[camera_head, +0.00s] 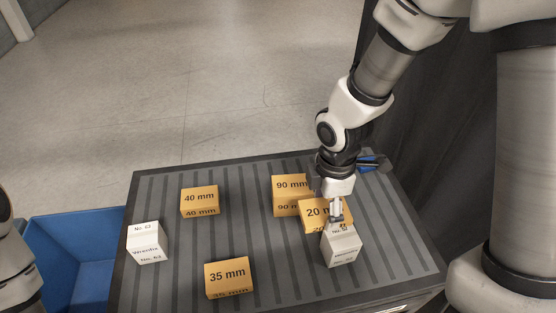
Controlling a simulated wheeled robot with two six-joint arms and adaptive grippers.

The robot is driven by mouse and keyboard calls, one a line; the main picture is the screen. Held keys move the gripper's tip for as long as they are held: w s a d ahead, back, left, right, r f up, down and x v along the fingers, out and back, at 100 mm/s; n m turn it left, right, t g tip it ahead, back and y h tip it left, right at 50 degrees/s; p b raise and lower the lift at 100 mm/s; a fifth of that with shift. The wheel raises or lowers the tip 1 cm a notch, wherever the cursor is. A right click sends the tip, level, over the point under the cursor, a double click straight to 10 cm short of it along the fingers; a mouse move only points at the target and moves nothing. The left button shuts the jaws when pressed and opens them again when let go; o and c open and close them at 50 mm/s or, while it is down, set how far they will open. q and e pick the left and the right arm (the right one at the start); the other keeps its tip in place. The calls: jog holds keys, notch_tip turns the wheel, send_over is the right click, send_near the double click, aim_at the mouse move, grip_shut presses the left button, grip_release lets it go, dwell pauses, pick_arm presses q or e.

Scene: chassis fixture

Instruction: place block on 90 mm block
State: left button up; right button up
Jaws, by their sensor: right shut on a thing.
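The orange 90 mm block (287,186) stands toward the back of the ribbed table, right of centre. My right gripper (337,217) points down and is shut on a white labelled block (342,250), in front and to the right of the 90 mm block. I cannot tell whether the white block touches the table. The orange 20 mm block (312,213) is just behind and left of the held block, partly hidden by my gripper. A second white block (147,242), marked No. 63, stands at the table's left edge. My left gripper is out of view.
The 40 mm block (199,200) is at the back left and the 35 mm block (228,276) at the front of the grey table (400,262). A blue bin (75,247) stands left of the table. A blue and dark object (371,163) lies behind my right gripper.

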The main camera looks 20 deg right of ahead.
jog(key=w+p, duration=0.2)
jog(key=w, duration=0.1)
jog(key=shift+w+r, duration=0.15)
jog(key=shift+r, duration=0.2)
jog(key=p, duration=0.3)
send_over(293, 184)
jog(key=shift+s+f, duration=0.3)
jog(key=shift+f, duration=0.5)
jog(key=shift+w, duration=0.3)
notch_tip(293, 184, down, 3)
jog(key=shift+s+f+p, duration=0.1)
jog(key=shift+s+p, duration=0.05)
jog(key=shift+p, duration=0.9)
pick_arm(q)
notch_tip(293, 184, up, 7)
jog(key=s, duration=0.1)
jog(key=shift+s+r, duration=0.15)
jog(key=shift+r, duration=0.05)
pick_arm(e)
jog(key=shift+w+f, duration=0.25)
jog(key=shift+f, duration=0.1)
jog(key=o, duration=0.7)
jog(key=shift+s, duration=0.1)
jog(key=o, duration=0.4)
jog(key=shift+s, duration=0.1)
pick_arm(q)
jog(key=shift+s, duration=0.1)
pick_arm(e)
jog(key=shift+o, duration=0.2)
